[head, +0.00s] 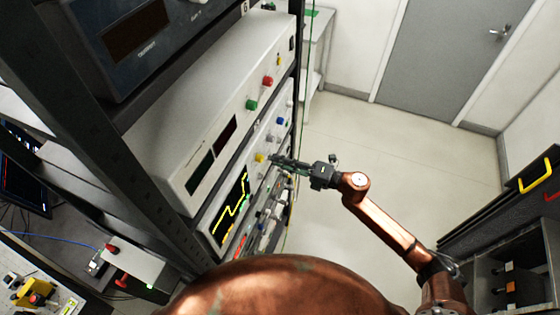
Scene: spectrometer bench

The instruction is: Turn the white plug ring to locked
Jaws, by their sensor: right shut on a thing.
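My right gripper (278,161) reaches in from the right to the front panels of the instrument rack. Its jaws are shut on a small part at the panel front, just right of a yellow knob (260,157). The part sits where the white plug ring seems to be, but the fingers hide it and it is too small to make out. I cannot tell the ring's turn position. My left gripper is not in view.
A large white instrument (205,112) with red and green knobs sits above the gripper. A unit with a yellow trace on its screen (231,208) is below left. Cables and connectors (268,212) crowd the lower panel. Open floor (400,150) lies to the right.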

